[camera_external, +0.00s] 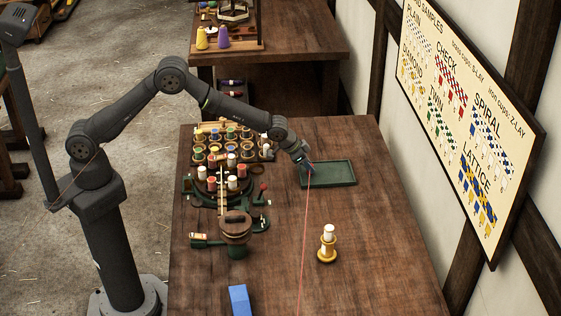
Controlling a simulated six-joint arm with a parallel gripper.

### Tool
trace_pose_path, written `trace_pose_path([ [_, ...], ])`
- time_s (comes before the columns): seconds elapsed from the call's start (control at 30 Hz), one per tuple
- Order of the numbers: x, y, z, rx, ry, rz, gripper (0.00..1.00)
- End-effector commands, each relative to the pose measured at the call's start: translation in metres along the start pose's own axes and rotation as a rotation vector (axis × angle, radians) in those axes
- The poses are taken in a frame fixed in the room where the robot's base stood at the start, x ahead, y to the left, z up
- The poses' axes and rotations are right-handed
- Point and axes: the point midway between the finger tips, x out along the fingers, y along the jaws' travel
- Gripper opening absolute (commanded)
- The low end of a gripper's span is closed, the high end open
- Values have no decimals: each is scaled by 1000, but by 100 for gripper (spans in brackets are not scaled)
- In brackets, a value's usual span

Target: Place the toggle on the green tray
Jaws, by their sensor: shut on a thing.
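The green tray (335,174) is a shallow rectangle lying on the wooden table at the right. My gripper (308,168) points down at the tray's left end, over or just above it; the exact height cannot be told. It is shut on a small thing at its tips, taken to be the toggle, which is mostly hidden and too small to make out. A thin pink-red cord (304,235) runs from the gripper tips toward the table's front edge. The rest of the tray looks empty.
A green machine (237,229) and a rack of several bobbins (232,161) stand left of the tray. A yellow-based white spool (327,244) and a blue block (240,300) stand nearer the front. The right table side is clear.

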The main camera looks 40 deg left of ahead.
Motion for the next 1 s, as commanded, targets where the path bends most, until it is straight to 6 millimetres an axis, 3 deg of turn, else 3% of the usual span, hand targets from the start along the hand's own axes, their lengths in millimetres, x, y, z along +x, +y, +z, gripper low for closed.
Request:
trace_pose_path([
  [0.1,3,0,2,0,-1,0,0],
  [0.13,2,0,2,0,-1,0,28],
  [0.2,2,0,2,0,-1,0,42],
  [0.23,2,0,2,0,-1,0,44],
  [0.67,-8,0,0,0,0,0,44],
  [1.0,-67,0,-1,0,1,0,44],
])
